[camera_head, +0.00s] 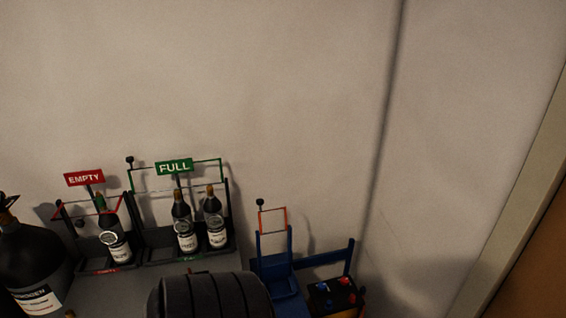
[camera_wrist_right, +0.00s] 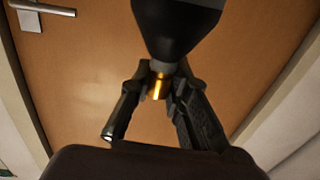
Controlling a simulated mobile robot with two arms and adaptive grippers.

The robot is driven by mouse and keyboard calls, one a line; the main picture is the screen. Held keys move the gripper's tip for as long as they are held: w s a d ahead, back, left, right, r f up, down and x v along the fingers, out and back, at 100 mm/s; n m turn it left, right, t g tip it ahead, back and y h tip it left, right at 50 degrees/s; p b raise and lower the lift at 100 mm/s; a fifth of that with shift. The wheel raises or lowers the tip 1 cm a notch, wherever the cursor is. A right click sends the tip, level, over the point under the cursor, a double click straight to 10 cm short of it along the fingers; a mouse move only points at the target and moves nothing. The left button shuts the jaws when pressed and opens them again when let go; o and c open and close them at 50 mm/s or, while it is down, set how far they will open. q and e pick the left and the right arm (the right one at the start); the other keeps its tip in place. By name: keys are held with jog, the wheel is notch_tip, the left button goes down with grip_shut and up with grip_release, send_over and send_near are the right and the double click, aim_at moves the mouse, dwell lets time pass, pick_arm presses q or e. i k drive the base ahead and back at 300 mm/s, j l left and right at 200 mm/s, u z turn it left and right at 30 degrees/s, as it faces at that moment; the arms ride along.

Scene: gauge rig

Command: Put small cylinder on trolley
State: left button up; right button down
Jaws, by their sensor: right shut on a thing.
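In the right wrist view, my right gripper (camera_wrist_right: 158,88) is shut on the brass valve of a small black cylinder (camera_wrist_right: 177,22). The cylinder's dark body extends out of the top of that view, so most of it is hidden. A blue trolley (camera_head: 280,284) with an upright back and an orange-red frame stands at the lower middle right of the head view; its lower part is cut off. Neither gripper shows in the head view.
A rack marked FULL (camera_head: 174,167) holds two small cylinders; a rack marked EMPTY (camera_head: 84,178) holds one. A large dark cylinder (camera_head: 32,262) stands at left. A dark box with red and blue parts (camera_head: 335,293) is beside the trolley. A wooden door (camera_wrist_right: 75,75) fills the wrist background.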

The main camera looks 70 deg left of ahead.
aim_at(278, 291)
jog(key=i+u, duration=0.2)
jog(key=u, duration=0.2)
jog(key=i+u, duration=0.15)
jog(key=u, duration=0.25)
jog(key=i+l+u, duration=0.1)
jog(key=u, duration=0.3)
jog(key=i+u, duration=0.1)
jog(key=u, duration=0.3)
jog(key=i+j+u, duration=0.1)
jog(key=u, duration=0.3)
jog(key=i+u, duration=0.1)
jog(key=u, duration=0.3)
jog(key=i+l+u, duration=0.1)
jog(key=u, duration=0.3)
jog(key=i+u, duration=0.1)
jog(key=u, duration=0.35)
jog(key=l, duration=0.1)
